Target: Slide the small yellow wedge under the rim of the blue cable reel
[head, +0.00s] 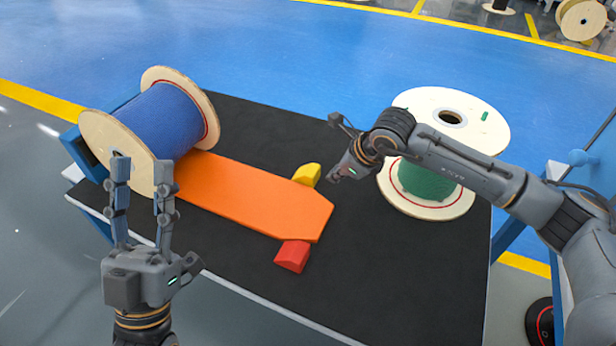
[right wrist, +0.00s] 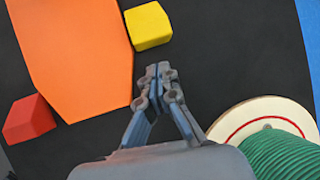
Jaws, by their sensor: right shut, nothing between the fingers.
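The blue cable reel (head: 163,121) lies on its side at the left end of the black table, its round wooden rims at both ends. The small yellow wedge (head: 307,174) rests on the table against the far edge of the orange board, well right of the reel; it also shows in the right wrist view (right wrist: 148,26). My right gripper (head: 340,176) is shut and empty, just right of the yellow wedge and apart from it; it shows in the right wrist view (right wrist: 157,72) too. My left gripper (head: 139,166) is open with fingers up, in front of the reel's near rim.
An orange board (head: 240,194) runs from the reel to mid-table. A red wedge (head: 292,256) sits at its near edge. A green cable reel (head: 430,180) stands upright at the right, close to my right arm. The black table's (head: 390,270) front right is clear.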

